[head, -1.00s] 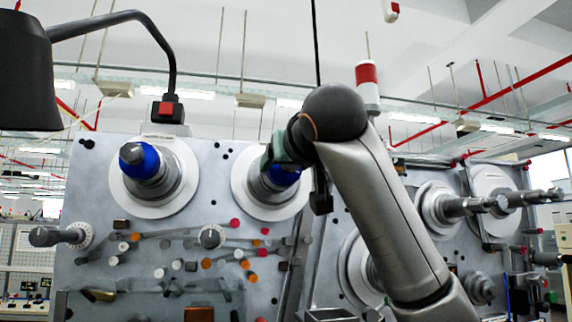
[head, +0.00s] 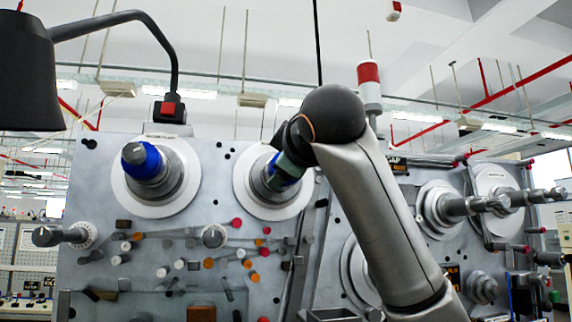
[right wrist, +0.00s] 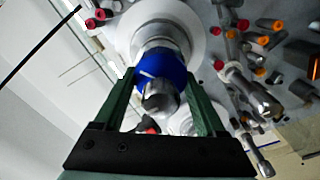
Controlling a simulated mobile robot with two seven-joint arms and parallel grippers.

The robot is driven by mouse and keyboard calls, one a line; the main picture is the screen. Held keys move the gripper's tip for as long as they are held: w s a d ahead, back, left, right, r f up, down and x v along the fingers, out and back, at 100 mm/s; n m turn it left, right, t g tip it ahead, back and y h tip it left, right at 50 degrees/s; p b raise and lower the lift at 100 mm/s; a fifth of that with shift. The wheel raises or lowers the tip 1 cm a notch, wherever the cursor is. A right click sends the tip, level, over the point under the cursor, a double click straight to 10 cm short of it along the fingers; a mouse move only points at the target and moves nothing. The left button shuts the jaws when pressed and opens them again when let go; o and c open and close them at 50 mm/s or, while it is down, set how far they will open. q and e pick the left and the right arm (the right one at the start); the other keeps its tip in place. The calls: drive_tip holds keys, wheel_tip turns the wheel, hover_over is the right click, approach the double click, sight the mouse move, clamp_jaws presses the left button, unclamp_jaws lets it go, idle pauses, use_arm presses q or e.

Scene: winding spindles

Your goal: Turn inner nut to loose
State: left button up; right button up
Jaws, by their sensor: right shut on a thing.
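The blue nut (right wrist: 170,68) sits on a grey metal spindle in front of a white disc and shows between my green fingers in the right wrist view. A metal spindle tip (right wrist: 160,99) sticks out of it. In the head view this spindle's white disc (head: 242,190) is right of another spindle with its own blue nut (head: 149,162). My right gripper (head: 288,172) is shut on the nut from the side; it mostly covers the nut there. The right gripper also fills the lower right wrist view (right wrist: 160,85). My left gripper is not in view.
The grey machine panel (head: 100,190) carries several small rollers and knobs below the spindles. A black lamp (head: 28,75) hangs at the upper left. More bare metal spindles (head: 465,207) stand at the right. A red and white signal light (head: 369,85) rises behind my arm.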

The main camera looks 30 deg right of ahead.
drive_tip(key=n, duration=0.5)
drive_tip(key=shift+f+n, duration=0.1)
drive_tip(key=shift+n, duration=0.2)
drive_tip(key=n, duration=0.5)
drive_tip(key=shift+f+n, duration=0.2)
drive_tip(key=shift+n, duration=0.2)
drive_tip(key=o, duration=1.3)
drive_tip(key=shift+b+v, duration=1.95)
drive_tip(key=shift+v, duration=4.35)
